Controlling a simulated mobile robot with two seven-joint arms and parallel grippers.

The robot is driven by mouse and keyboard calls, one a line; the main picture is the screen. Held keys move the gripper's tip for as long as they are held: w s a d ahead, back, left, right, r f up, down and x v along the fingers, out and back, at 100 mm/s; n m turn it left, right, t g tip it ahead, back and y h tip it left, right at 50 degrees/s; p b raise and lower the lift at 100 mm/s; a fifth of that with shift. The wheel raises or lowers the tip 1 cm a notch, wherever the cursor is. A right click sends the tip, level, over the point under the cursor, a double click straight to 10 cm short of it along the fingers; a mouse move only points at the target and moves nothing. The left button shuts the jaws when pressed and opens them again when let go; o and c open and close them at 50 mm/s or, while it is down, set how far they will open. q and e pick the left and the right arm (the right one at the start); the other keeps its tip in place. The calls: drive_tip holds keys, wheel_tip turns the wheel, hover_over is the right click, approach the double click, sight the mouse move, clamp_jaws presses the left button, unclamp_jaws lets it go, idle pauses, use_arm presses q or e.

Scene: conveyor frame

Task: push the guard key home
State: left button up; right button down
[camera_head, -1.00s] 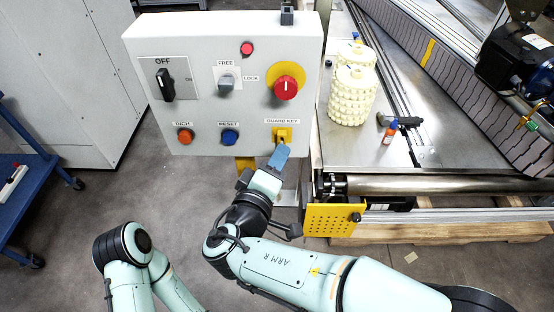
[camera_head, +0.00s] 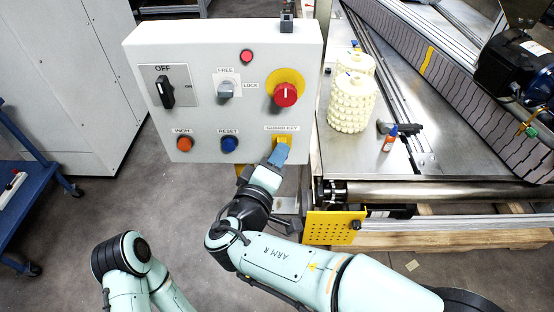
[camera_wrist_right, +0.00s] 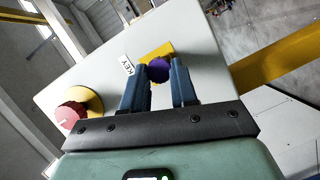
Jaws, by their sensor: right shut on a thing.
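The guard key is a purple knob (camera_wrist_right: 159,70) in front of a yellow plate (camera_wrist_right: 156,52) in the right wrist view. In the head view the yellow plate (camera_head: 283,139) is under the GUARD KEY label, low on the right of the white control box (camera_head: 208,106). My right gripper (camera_head: 280,153) is in front of it and hides the key there. Its blue fingers (camera_wrist_right: 160,76) are shut on the key, one on each side. How deep the key sits cannot be told. My left gripper is out of view.
The box also carries a red knob (camera_head: 286,95), a FREE/LOCK switch (camera_head: 227,89), a black OFF switch (camera_head: 165,88), an orange button (camera_head: 184,144) and a blue button (camera_head: 230,144).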

drive_tip(key=c, duration=0.8)
unclamp_jaws()
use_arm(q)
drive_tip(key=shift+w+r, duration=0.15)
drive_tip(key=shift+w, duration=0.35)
use_arm(e)
drive_tip(key=v, duration=1.3)
drive_tip(key=shift+s, duration=0.15)
